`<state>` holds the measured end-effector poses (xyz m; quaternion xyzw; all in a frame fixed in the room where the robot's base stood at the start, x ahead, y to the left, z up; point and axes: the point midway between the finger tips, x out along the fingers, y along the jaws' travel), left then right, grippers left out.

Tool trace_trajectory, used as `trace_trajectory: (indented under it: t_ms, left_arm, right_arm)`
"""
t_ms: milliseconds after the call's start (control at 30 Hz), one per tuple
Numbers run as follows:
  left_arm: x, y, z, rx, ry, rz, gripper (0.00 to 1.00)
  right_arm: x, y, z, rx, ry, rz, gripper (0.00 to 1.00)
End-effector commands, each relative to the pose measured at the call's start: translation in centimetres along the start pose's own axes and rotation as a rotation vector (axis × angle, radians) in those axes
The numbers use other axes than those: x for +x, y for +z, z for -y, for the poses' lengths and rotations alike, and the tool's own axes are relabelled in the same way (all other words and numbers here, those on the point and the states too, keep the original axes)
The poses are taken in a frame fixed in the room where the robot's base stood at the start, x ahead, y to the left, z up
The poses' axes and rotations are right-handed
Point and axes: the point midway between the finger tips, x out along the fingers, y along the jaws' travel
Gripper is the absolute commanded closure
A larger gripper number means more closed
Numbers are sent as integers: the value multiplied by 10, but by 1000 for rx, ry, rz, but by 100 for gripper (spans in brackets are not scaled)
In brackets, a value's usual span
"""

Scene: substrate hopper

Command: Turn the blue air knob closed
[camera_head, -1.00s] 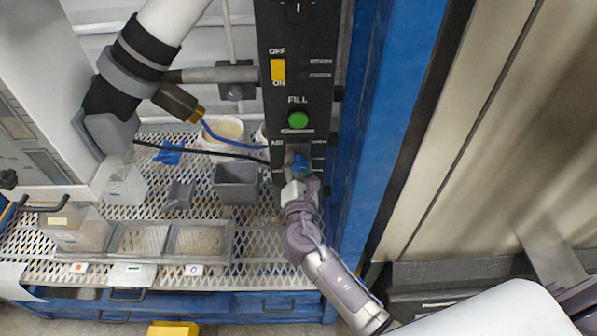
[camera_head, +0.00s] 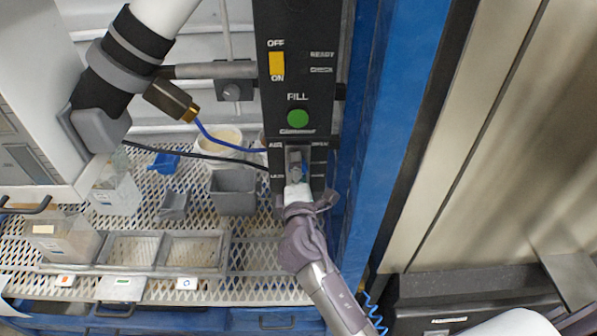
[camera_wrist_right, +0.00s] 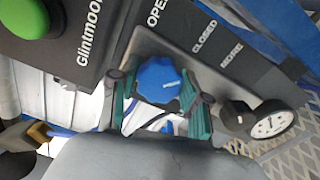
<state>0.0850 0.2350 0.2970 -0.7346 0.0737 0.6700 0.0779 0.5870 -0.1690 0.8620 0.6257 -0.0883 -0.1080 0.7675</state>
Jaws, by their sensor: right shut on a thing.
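The blue air knob (camera_wrist_right: 158,80) is a lobed knob on the lower part of the black control panel (camera_head: 297,60). My right gripper (camera_wrist_right: 160,108) has its green-padded fingers on both sides of the knob and is shut on it. The words OPEN and CLOSED are printed on the panel beside it in the right wrist view. In the head view my right gripper (camera_head: 296,165) reaches up from below and covers most of the knob.
A small black knob (camera_wrist_right: 238,117) and a round white gauge (camera_wrist_right: 271,123) sit close to the blue knob. Above are a green FILL button (camera_head: 298,118) and a yellow switch (camera_head: 277,64). A grey bin (camera_head: 233,192) stands on the mesh shelf. A blue post (camera_head: 385,130) rises at the right.

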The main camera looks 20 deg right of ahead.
Motion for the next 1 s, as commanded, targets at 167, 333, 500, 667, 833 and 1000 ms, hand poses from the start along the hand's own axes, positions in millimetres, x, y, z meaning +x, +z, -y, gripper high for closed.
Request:
trace_trajectory:
  t_ms: [167, 333, 500, 667, 833, 1000]
  left_arm:
    - [2, 0, 0, 0, 0, 0, 100]
    - [2, 0, 0, 0, 0, 0, 100]
    - [2, 0, 0, 0, 0, 0, 100]
    - [2, 0, 0, 0, 0, 0, 100]
    - [2, 0, 0, 0, 0, 0, 100]
    - [2, 2, 2, 0, -2, 2, 100]
  right_arm:
    - [0, 0, 1, 21, -3, 0, 88]
    - [0, 0, 1, 25, -3, 0, 88]
    - [0, 0, 1, 24, -3, 0, 88]
    - [0, 0, 1, 24, -3, 0, 32]
    - [0, 0, 1, 22, -2, 0, 28]
    - [-1, 0, 1, 22, -1, 0, 28]
